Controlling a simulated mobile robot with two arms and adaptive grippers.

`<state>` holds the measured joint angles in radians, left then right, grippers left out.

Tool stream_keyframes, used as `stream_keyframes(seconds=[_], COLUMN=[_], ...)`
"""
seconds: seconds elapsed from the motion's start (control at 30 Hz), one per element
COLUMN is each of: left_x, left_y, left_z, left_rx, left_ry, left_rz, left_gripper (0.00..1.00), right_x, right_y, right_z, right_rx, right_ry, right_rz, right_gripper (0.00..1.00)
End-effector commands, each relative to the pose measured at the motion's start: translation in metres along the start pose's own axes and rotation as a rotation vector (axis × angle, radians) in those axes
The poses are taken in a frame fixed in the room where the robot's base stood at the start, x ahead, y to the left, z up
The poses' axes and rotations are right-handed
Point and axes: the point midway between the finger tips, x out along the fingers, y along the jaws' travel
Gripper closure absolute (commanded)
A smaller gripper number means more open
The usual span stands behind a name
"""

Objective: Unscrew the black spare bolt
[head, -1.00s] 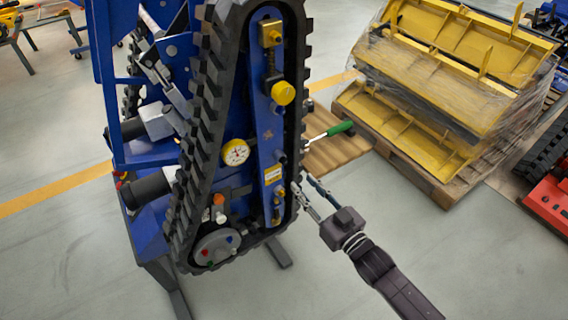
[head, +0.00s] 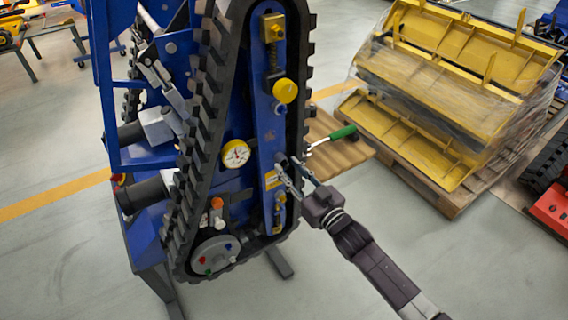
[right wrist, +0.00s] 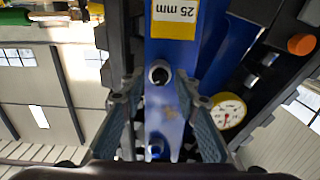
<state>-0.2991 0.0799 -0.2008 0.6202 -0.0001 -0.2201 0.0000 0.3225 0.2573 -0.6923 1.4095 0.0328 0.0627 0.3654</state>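A dark round bolt head (right wrist: 159,74) shows in the right wrist view, on the blue plate (right wrist: 160,110) near a yellow-and-white "25 mm" label. It appears to be the black spare bolt; in the head view my fingers partly cover this spot. My right gripper (head: 290,167) reaches the plate from the lower right in the head view. In the right wrist view my right gripper (right wrist: 156,92) has its two fingers well apart on either side of the bolt's line, with nothing between the tips. Contact with the plate cannot be told. My left gripper is out of view.
The black track (head: 196,140) loops around the plate. A yellow knob (head: 285,91), a dial gauge (head: 236,154) and an orange-capped part (head: 217,203) are close by. A green-handled tool (head: 343,132) shows just right of the track. A pallet of yellow parts (head: 455,90) stands at right.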

Motion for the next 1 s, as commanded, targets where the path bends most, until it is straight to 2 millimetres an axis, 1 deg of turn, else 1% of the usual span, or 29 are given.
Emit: stream_keyframes(seconds=[0.07,0.3,0.33,0.5,0.57,0.67,0.7,0.83,0.9,1.0], left_x=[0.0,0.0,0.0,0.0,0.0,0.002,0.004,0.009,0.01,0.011], left_y=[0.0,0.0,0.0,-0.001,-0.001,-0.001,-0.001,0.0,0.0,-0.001], left_z=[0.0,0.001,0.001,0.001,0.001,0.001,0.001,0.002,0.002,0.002], left_rx=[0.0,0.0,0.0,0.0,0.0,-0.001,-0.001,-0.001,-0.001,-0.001], left_ry=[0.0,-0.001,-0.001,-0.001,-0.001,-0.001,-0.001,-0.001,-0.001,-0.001], left_rz=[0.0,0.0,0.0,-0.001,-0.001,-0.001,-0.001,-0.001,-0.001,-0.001], left_gripper=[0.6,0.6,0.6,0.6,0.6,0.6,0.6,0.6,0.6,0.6], right_x=[0.0,0.0,0.0,0.0,0.0,0.0,0.0,0.0,0.0,0.0], right_y=[0.0,0.0,0.0,0.0,0.0,0.0,0.0,0.0,0.0,0.0], right_z=[0.0,0.0,0.0,0.0,0.0,0.001,0.001,0.002,0.001,0.001], right_rx=[0.0,0.0,0.0,-0.004,-0.04,-0.216,-0.316,-0.627,-0.75,-0.842], right_ry=[0.0,0.0,0.0,0.001,0.001,0.001,0.001,0.002,0.002,0.001], right_rz=[0.0,0.0,0.0,0.0,0.0,0.0,0.0,0.0,0.0,0.0], right_gripper=[0.71,0.97,1.0,1.0,1.0,1.0,1.0,1.0,1.0,1.0])
